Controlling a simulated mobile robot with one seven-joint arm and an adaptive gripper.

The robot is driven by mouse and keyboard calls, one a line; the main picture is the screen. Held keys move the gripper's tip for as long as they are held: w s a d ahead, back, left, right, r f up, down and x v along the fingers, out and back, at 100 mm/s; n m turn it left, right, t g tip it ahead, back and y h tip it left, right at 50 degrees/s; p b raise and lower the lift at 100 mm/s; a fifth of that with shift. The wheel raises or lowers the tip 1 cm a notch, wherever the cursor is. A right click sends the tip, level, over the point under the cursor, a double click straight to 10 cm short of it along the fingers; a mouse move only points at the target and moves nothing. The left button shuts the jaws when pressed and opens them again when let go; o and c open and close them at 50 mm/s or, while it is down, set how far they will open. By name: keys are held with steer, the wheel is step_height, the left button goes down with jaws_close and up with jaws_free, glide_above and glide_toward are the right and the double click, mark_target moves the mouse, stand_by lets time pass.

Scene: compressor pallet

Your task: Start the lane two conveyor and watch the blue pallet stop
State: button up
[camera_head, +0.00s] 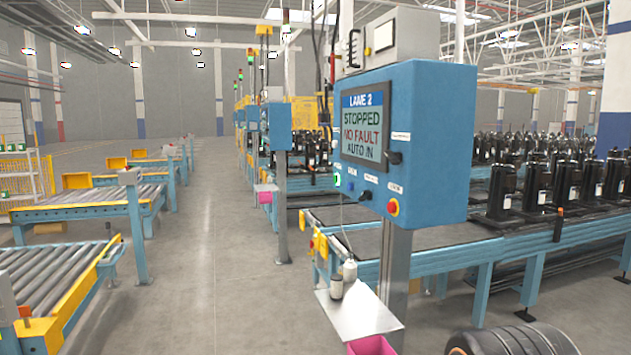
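The blue lane two control box (440,140) stands on a grey post at centre right. Its screen (364,126) reads LANE 2, STOPPED, NO FAULT, AUTO IN. Below the screen are a green-ringed button (337,180), a small black switch (366,195) and a red button on a yellow collar (393,207). Their labels are too small to read. The conveyor (450,240) behind the box has a dark bed and blue frame. Black compressors (503,190) stand in rows to its right. I cannot make out a blue pallet. My gripper is not in view.
A small metal shelf (360,318) with two bottles juts out below the box, above a pink bin (371,346). A dark ribbed round object (520,340) is at the bottom right. Roller conveyors (50,280) line the left. The grey aisle floor (210,260) between is clear.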

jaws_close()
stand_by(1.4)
